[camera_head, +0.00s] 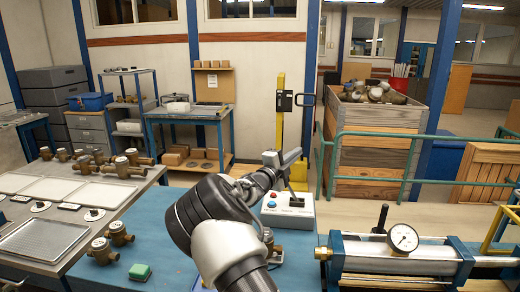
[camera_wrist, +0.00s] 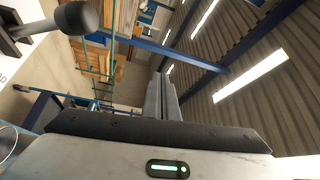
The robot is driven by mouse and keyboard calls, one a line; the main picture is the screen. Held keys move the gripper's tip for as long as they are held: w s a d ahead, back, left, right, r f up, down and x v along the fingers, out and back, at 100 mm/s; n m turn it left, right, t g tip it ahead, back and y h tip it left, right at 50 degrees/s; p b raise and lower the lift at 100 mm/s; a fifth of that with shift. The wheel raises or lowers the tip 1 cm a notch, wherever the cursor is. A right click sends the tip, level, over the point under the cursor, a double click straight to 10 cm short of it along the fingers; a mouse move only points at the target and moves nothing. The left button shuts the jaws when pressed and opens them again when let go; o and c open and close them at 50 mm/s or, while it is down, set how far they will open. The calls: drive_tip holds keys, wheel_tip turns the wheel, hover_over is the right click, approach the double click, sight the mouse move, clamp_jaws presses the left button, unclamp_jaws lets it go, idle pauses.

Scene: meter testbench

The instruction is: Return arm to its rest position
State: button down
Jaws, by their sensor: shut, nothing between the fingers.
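My arm reaches up from the bottom middle of the head view over the blue table. My gripper (camera_head: 288,158) is raised beside and above a white control box (camera_head: 290,212) with red and blue buttons. In the wrist view, the two grey fingers of my gripper (camera_wrist: 163,98) lie together, shut, with nothing held. A black-knobbed lever (camera_wrist: 76,17) is close by at the upper left of the wrist view.
A test bench with a round gauge (camera_head: 403,238) is right of my arm. Brass meters (camera_head: 122,168) and trays (camera_head: 44,240) lie on the left table. Green railings (camera_head: 420,158) and a wooden crate (camera_head: 372,150) stand behind. Bare blue tabletop (camera_head: 155,215) lies left of my arm.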

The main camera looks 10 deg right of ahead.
drive_tip(key=s+d+r+m+g, duration=0.3)
drive_tip(key=s+d+m+g, duration=0.1)
drive_tip(key=s+d+m, duration=0.4)
drive_tip(key=s+d+m+g+y+p, duration=0.2)
drive_tip(key=s+m+g+y, duration=0.25)
drive_tip(key=s+m, duration=1.2)
drive_tip(key=s+a+r+m+y+p, duration=0.1)
drive_tip(key=s+a+m+y, duration=0.4)
drive_tip(key=s+a+m, duration=0.5)
drive_tip(key=s+a+r+m+y+p, duration=0.1)
drive_tip(key=s+a+m+y, duration=0.3)
drive_tip(key=s+a+m, duration=0.6)
drive_tip(key=s+m+t, duration=0.1)
drive_tip(key=s+m, duration=0.1)
drive_tip(key=s, duration=0.5)
drive_tip(key=shift+a+r+y, duration=0.3)
drive_tip(key=shift+a+y, duration=0.05)
drive_tip(key=shift+s+d, duration=0.1)
drive_tip(key=shift+d, duration=0.05)
